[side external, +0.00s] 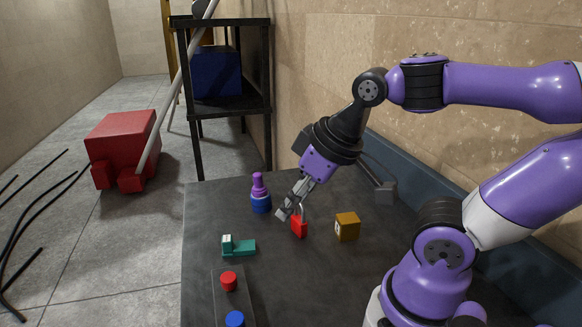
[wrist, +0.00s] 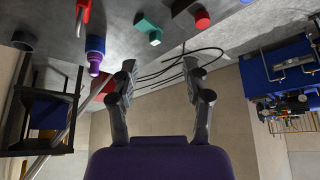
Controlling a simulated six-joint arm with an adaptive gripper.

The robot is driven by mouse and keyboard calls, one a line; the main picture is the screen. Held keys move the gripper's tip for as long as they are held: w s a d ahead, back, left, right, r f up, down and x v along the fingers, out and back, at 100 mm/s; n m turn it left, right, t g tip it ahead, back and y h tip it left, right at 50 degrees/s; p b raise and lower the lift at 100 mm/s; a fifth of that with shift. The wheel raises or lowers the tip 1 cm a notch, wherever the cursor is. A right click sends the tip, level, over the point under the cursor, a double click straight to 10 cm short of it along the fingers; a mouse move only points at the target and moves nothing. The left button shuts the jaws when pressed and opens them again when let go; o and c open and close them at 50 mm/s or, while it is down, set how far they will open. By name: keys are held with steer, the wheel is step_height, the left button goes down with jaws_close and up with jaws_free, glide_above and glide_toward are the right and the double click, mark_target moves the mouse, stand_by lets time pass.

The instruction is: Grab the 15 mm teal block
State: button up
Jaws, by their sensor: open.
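The teal block (side external: 238,246) lies on the dark table, left of the middle. It has a low flat part and a raised end with a small white mark. In the wrist view the teal block (wrist: 148,31) shows near the top, beyond and between the fingertips. My gripper (side external: 286,210) is tilted down to the left, above and right of the block, and does not touch it. In the wrist view my gripper (wrist: 159,66) has its two fingers apart with nothing between them.
A purple and blue stacked piece (side external: 260,194) stands behind the teal block. A dark tray (side external: 233,302) bears red (side external: 229,280) and blue (side external: 235,319) cylinders.

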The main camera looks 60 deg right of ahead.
stand_by(0.3)
steer(key=shift+o, duration=0.7)
steer(key=n+g, duration=0.5)
steer(key=n, duration=0.2)
glide_above(227, 239)
step_height(227, 239, down, 6)
steer(key=shift+g, duration=0.3)
step_height(227, 239, down, 4)
steer(key=shift+w+f, duration=0.1)
steer(key=shift+f, duration=0.15)
step_height(227, 239, down, 6)
steer(key=shift+f, duration=0.15)
